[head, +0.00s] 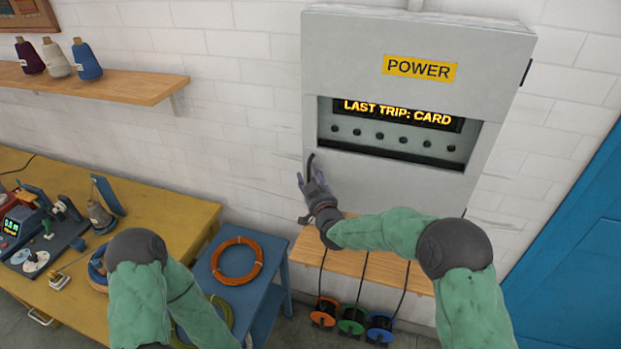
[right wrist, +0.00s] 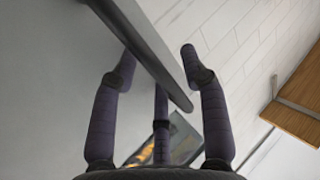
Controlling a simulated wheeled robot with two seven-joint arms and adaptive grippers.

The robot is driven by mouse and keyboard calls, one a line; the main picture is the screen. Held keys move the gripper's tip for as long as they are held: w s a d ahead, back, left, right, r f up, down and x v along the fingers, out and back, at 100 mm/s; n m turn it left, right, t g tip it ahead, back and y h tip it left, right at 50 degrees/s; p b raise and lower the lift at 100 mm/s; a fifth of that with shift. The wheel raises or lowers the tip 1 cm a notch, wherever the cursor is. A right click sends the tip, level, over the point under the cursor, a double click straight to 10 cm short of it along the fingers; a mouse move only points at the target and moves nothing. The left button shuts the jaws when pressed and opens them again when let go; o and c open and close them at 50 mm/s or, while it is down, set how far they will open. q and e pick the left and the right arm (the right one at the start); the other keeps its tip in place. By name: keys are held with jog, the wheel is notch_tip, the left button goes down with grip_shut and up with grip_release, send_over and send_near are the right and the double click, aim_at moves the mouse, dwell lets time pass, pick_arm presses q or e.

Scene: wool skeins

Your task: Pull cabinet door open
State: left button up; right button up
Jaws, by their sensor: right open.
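The grey cabinet (head: 400,190) hangs on the white brick wall, with a yellow POWER label and a window showing lit text. Its door looks closed. A dark handle (head: 309,162) shows at its lower left edge, partly hidden by my right gripper (head: 311,180). In the right wrist view, the dark bar of the handle (right wrist: 145,50) runs slantwise between the spread fingers of my right gripper (right wrist: 158,53). The fingers are open around it; I cannot tell whether they touch it. My left arm is at the lower left; its gripper is out of view.
A wooden shelf (head: 120,83) with yarn cones is at upper left. A yellow workbench (head: 180,215) and a blue stand (head: 262,285) with an orange coil are below. A low wooden shelf (head: 375,268) is under the cabinet, and a blue door (head: 580,270) is at right.

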grip_shut()
